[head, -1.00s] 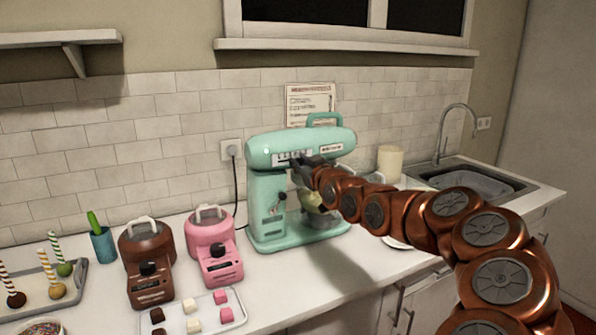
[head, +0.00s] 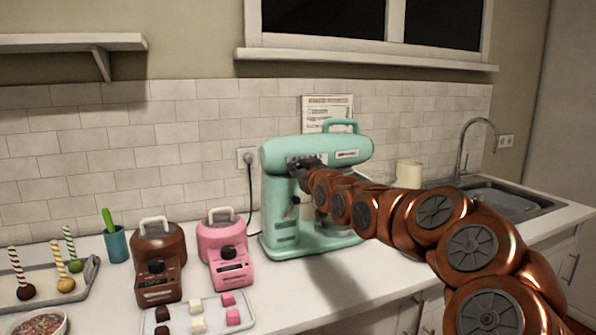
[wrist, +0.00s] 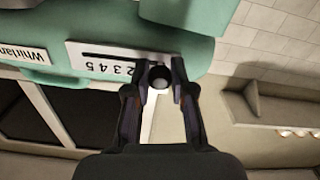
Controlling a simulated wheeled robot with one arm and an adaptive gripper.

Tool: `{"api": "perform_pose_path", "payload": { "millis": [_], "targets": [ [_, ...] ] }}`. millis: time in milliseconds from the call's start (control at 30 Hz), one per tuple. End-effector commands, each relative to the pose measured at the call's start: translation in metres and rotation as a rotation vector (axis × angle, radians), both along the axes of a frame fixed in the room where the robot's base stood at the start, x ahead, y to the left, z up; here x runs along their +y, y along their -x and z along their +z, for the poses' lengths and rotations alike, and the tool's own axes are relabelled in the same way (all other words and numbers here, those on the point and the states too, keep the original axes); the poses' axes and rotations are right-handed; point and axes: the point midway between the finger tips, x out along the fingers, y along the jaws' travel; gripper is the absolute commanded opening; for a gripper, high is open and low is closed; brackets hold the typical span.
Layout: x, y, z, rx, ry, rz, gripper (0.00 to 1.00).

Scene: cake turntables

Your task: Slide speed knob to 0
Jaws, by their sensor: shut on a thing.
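The mint-green stand mixer (head: 282,215) stands on the counter against the tiled wall. Its head carries a white speed scale, of which the wrist view shows the plate (wrist: 86,64) with a dark slot and numbers 2 to 5 turned over. The round speed knob (wrist: 158,74) is between my fingertips, by the low-number end of the scale. My gripper (head: 300,168) is shut on the knob at the mixer's head; the fingers also show in the wrist view (wrist: 159,88). Numbers below 2 are hidden behind the knob and fingers.
A brown melting pot (head: 158,243) and a pink one (head: 222,236) stand left of the mixer, with a tray of small cubes (head: 187,314) in front. A sink (head: 545,207) is at the right. Bare counter lies before the mixer.

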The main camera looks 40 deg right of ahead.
Motion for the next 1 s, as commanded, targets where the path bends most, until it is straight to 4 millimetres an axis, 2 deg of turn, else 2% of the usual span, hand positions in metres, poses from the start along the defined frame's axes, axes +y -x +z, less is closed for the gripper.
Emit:
{"api": "perform_pose_path", "payload": {
  "millis": [67, 100, 300, 700, 867, 1000],
  "targets": [
    [0.003, -0.001, 0.0, 0.002, 0.002, 0.006, 0.0],
    [0.004, -0.001, 0.0, 0.002, 0.002, 0.006, 0.27],
    [0.002, -0.001, 0.0, 0.001, 0.002, 0.004, 0.48],
    [0.002, 0.003, 0.0, 0.002, 0.001, 0.002, 0.49],
    [0.006, 0.018, 0.0, 0.003, 0.0, 0.003, 0.49],
    [0.01, 0.038, 0.0, 0.001, 0.0, 0.001, 0.49]
  ]
}}
